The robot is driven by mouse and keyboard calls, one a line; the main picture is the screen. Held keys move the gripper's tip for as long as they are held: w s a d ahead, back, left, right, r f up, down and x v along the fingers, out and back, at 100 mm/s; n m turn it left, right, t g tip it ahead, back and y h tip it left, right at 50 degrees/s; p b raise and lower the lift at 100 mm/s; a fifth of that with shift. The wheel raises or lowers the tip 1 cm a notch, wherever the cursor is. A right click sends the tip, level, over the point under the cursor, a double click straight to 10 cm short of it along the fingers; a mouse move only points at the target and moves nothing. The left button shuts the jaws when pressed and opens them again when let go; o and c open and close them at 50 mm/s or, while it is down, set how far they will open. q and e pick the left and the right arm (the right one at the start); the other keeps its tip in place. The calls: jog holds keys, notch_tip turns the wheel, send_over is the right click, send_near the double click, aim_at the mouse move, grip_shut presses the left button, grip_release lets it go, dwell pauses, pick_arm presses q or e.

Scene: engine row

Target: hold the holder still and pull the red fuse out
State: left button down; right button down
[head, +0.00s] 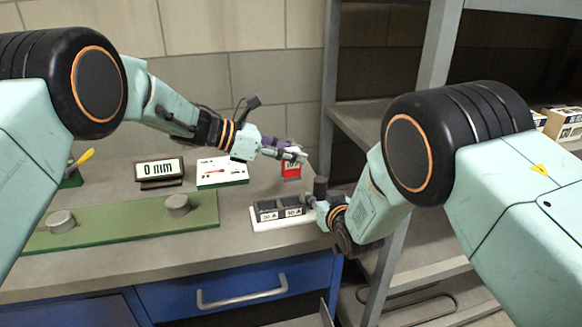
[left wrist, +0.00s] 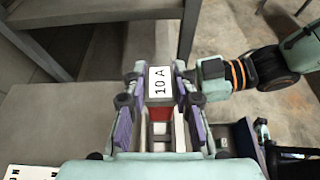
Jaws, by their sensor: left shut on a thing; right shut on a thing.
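The red fuse (head: 291,171) hangs in my left gripper (head: 289,153), above and behind the holder, with bench showing between them in the head view. In the left wrist view the fuse's white "10 A" label (left wrist: 160,82) sits between the purple fingers (left wrist: 159,115), with red below it. The holder (head: 284,223) has a white base and dark blocks marked "30 A", and rests on the bench. My right gripper (head: 313,202) is shut at the holder's right end; its fingers partly hide that end. A dark round post (head: 320,187) rises there.
A green plate (head: 120,222) with two grey knobs lies on the bench at left. A blue drawer (head: 240,289) is below the bench edge. Grey shelving (head: 375,120) stands close on the right.

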pick_arm(q)
jog(key=shift+r, duration=0.2)
pick_arm(e)
jog(key=shift+w+r, duration=0.1)
jog(key=shift+r, duration=0.05)
jog(key=c, duration=1)
grip_release()
jog(key=shift+o, duration=0.2)
